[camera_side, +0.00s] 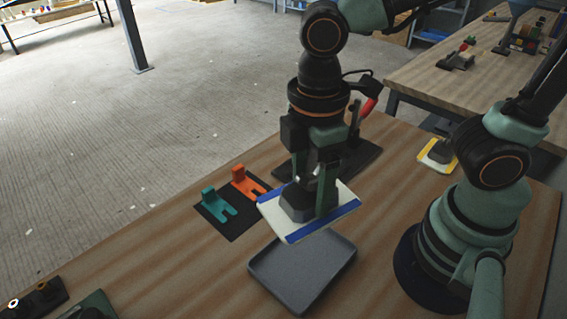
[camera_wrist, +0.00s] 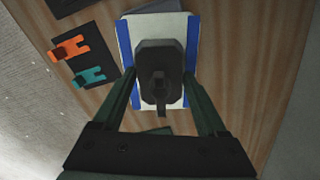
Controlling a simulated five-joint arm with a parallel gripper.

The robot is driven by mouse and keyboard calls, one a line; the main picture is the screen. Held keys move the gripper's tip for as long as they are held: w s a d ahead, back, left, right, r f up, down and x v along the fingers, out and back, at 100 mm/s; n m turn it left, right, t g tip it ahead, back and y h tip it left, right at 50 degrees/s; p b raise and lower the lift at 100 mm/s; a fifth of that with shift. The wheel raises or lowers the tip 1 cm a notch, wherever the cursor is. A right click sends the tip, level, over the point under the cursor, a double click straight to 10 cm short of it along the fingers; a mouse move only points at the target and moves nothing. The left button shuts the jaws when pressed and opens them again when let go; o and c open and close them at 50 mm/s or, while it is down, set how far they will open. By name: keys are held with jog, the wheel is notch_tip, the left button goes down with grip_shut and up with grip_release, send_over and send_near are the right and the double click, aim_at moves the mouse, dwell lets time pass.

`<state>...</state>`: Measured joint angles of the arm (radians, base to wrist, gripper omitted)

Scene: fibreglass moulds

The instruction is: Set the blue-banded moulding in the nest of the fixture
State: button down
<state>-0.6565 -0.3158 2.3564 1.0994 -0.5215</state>
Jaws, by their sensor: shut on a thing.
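The blue-banded moulding is a pale plate (camera_side: 294,227) with blue bands along two opposite sides and a dark grey raised block in its middle. In the wrist view the moulding (camera_wrist: 150,29) lies between my fingers. My gripper (camera_side: 312,195) is shut on its raised block, with one finger on each side in the wrist view (camera_wrist: 161,78). The moulding hangs above the grey tray, apparently clear of it and slightly tilted in the side view. The fixture seems to be the dark plate (camera_side: 366,158) with a red-handled clamp (camera_side: 368,107), behind my gripper. My gripper hides part of it, including any nest.
A grey shallow tray (camera_side: 334,268) stands below the moulding. A black mat (camera_side: 229,232) left of it bears a teal piece (camera_side: 216,205) and an orange piece (camera_side: 246,183). A yellow-banded moulding (camera_side: 437,154) lies at the right.

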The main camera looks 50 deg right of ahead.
aim_at(311, 177)
notch_tip(311, 177, up, 2)
jog(key=shift+r, duration=0.15)
jog(key=shift+w+d+r, duration=0.1)
jog(key=shift+w+r, duration=0.05)
jog(key=shift+r, duration=0.1)
jog(key=w+d+f+m, duration=0.3)
jog(key=w+d+m, duration=0.95)
jog(key=d, duration=0.35)
jog(key=s+a+r+n, duration=0.1)
jog(key=s+a+n, duration=0.3)
jog(key=a, duration=0.1)
jog(key=s+a+r+n, duration=0.1)
jog(key=s+a+n, duration=0.2)
jog(key=s+a, duration=0.1)
jog(key=s+a+r+n, duration=0.1)
jog(key=s+a+n, duration=0.3)
jog(key=a, duration=0.2)
jog(key=shift+a+r+n, duration=0.1)
jog(key=shift+a+n, duration=0.25)
jog(key=shift+s+a+n, duration=0.25)
jog(key=shift+s+n, duration=0.15)
jog(key=shift+s, duration=0.05)
